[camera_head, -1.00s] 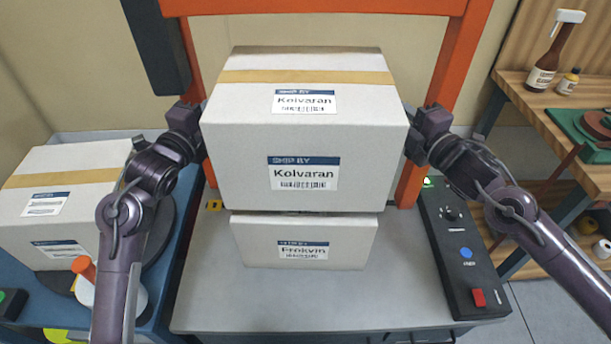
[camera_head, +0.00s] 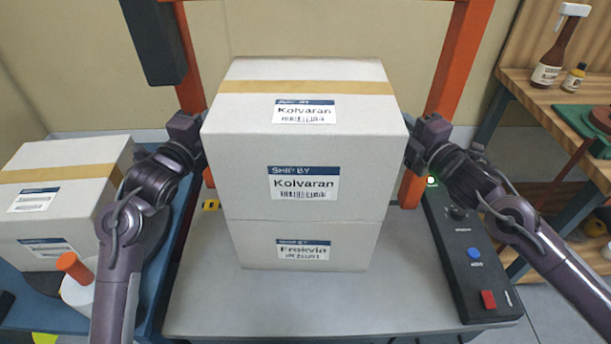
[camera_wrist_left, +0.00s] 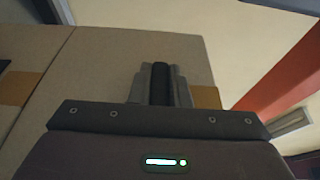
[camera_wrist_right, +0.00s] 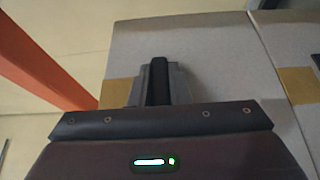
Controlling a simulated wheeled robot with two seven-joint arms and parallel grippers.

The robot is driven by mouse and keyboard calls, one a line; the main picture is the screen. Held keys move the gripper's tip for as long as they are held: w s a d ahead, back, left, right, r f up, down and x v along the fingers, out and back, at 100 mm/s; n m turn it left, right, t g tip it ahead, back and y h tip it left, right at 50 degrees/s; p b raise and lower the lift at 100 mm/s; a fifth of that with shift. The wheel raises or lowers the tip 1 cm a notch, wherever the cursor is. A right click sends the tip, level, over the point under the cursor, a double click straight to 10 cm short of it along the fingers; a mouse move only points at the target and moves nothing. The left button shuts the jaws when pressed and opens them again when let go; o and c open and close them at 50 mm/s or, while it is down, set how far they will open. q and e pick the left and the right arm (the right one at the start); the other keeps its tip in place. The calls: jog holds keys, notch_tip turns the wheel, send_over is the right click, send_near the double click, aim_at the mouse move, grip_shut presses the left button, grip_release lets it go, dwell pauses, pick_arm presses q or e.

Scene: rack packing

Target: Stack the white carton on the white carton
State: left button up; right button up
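A white carton labelled Kolvaran (camera_head: 235,165), with a tan tape strip, sits level on top of a second white carton labelled Frokvin (camera_head: 250,240). Their edges line up closely at a thin seam, with no gap visible. The lower carton stands on a grey table (camera_head: 200,300). My left gripper (camera_head: 200,148) is against the upper carton's left side and my right gripper (camera_head: 412,145) against its right side. In the left wrist view (camera_wrist_left: 160,85) and right wrist view (camera_wrist_right: 158,82) the fingers are together, facing the carton wall, not around it.
An orange frame (camera_head: 445,75) stands behind the cartons. A black control box (camera_head: 465,260) with buttons lies at the table's right edge. Another white carton (camera_head: 70,180) sits on a blue surface at left. A wooden bench (camera_head: 545,95) with bottles is at right.

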pick_arm(q)
jog(key=o, duration=0.4)
jog(key=shift+s+r, duration=0.15)
jog(key=shift+s, duration=0.05)
pick_arm(e)
jog(key=o, duration=0.4)
jog(key=shift+s+r, duration=0.15)
pick_arm(q)
jog(key=shift+o, duration=0.2)
pick_arm(e)
jog(key=shift+o, duration=0.2)
pick_arm(q)
jog(key=shift+w, duration=0.1)
pick_arm(e)
jog(key=shift+d, duration=0.1)
pick_arm(q)
jog(key=v, duration=1.2)
pick_arm(e)
jog(key=v, duration=1.2)
